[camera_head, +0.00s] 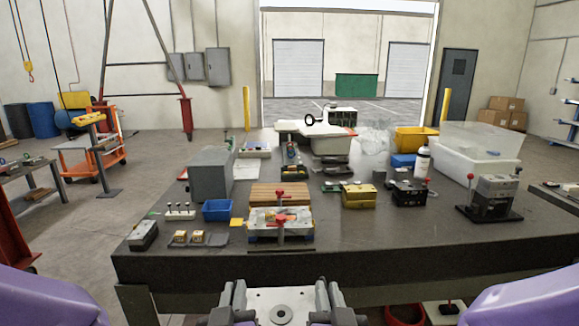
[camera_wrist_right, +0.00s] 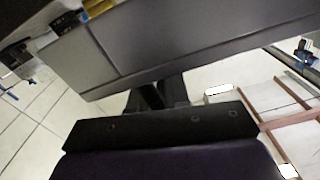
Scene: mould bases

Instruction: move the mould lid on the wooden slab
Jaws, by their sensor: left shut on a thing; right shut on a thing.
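The mould lid (camera_head: 281,294), a pale grey metal plate with a dark round part in its middle, shows at the bottom centre of the head view, in front of the table's near edge. My left gripper (camera_head: 237,296) is shut on its left side, and my right gripper (camera_head: 325,296) is shut on its right side. The wooden slab (camera_head: 265,193) lies on the table beyond the lid, brown and ridged, with a red-topped clamp at its edge. A metal mould base (camera_head: 262,216) with a red-handled clamp sits just in front of the slab.
The dark table (camera_head: 370,255) has bare room at its front right. A blue bin (camera_head: 216,210) and a grey box (camera_head: 210,174) stand left of the slab. Yellow blocks (camera_head: 358,196) and a black clamp fixture (camera_head: 409,192) stand right of it.

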